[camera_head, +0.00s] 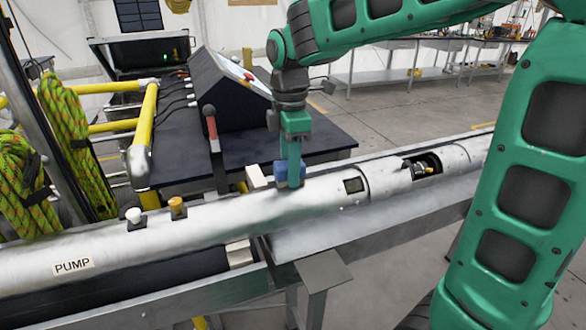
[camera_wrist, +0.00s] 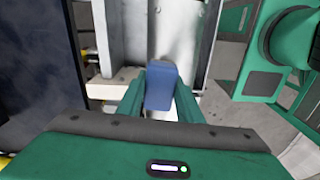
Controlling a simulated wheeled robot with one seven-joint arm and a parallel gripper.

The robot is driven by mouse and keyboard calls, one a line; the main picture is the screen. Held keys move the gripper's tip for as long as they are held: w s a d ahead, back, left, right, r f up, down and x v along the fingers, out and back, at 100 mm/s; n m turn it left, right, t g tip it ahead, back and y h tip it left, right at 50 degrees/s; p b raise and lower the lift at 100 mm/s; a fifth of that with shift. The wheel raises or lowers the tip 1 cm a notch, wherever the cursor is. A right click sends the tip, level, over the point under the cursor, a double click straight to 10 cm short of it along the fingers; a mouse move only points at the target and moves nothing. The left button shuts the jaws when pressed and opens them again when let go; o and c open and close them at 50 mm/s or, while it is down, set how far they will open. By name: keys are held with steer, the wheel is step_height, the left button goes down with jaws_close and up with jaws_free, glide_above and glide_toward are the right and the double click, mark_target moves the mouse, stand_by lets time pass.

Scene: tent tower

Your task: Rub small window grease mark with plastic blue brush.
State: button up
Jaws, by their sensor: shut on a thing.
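The plastic blue brush (camera_head: 281,174) is between the fingers of my gripper (camera_head: 293,158), just over the top of the silver tube (camera_head: 225,203). In the wrist view the blue brush (camera_wrist: 161,88) sits between the two green fingers. I cannot tell whether its underside touches the tube. The small window (camera_head: 354,185) is a dark square opening in the tube, a short way right of the brush. A grease mark cannot be made out at this size. A dark smudge shows on the tube just below the brush.
A long opening (camera_head: 428,165) lies farther right. A black table (camera_head: 325,139) with a control console (camera_head: 225,90) stands behind the tube.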

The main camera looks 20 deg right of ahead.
steer(key=r, duration=0.2)
steer(key=shift+s+r, duration=0.2)
steer(key=shift+r, duration=0.2)
steer(key=shift+w+r, duration=0.15)
steer(key=shift+r, duration=0.15)
steer(key=shift+d+r, duration=0.15)
steer(key=shift+r, duration=2.25)
